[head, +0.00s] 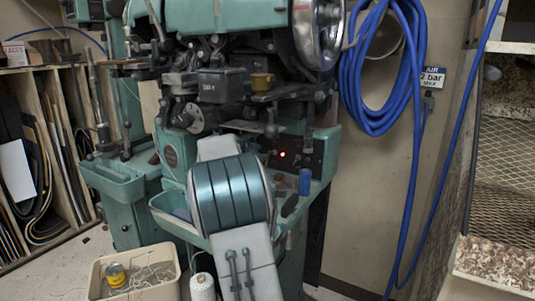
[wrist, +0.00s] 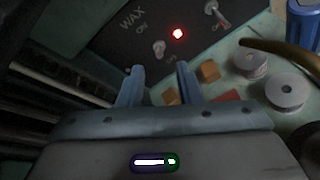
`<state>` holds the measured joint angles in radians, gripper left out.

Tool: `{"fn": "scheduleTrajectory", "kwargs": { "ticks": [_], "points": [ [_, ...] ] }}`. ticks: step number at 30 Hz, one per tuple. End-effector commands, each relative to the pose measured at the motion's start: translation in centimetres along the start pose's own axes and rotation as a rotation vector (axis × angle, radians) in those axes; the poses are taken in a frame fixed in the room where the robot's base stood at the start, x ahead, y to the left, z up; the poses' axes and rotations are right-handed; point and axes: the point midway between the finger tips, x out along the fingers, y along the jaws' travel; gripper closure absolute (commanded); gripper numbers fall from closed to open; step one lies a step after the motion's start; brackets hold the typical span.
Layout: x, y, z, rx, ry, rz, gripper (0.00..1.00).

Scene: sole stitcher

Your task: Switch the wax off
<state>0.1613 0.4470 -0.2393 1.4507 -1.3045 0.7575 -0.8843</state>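The dark control panel (wrist: 110,45) fills the upper part of the wrist view, with the word WAX at its left. Below that word is a small toggle, the wax switch (wrist: 159,48), between an ON mark and an OFF mark; I cannot tell which way its lever points. A red lamp (wrist: 178,33) glows to its right; it also shows in the head view (head: 282,154). My gripper (wrist: 158,75) is open and empty, its two fingers apart, with the wax switch just beyond the gap between the tips. In the head view my arm hides the gripper.
A second toggle (wrist: 216,14) sits right of the lamp. On the green ledge are white spools (wrist: 286,90), small brown blocks (wrist: 208,71), a curved brown handle (wrist: 285,52) and a blue cup (head: 305,181). The green stitching machine (head: 230,17) stands above the panel.

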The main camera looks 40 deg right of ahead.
Motion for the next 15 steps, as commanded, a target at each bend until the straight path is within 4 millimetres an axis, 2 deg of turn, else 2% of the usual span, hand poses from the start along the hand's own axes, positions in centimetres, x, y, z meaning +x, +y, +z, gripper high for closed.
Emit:
{"fn": "scheduleTrajectory", "kwargs": {
  "ticks": [3, 6, 10, 15],
  "points": [
    [2.4, -0.1, 0.1, 0.0, -0.001, -0.002, 0.68],
    [3.9, 0.0, 0.1, -0.001, 0.0, -0.001, 0.68],
    [5.0, 0.0, 0.1, 0.001, 0.0, -0.001, 0.68],
    [5.5, 0.1, 0.1, 0.0, 0.001, 0.001, 0.68]
  ]
}}
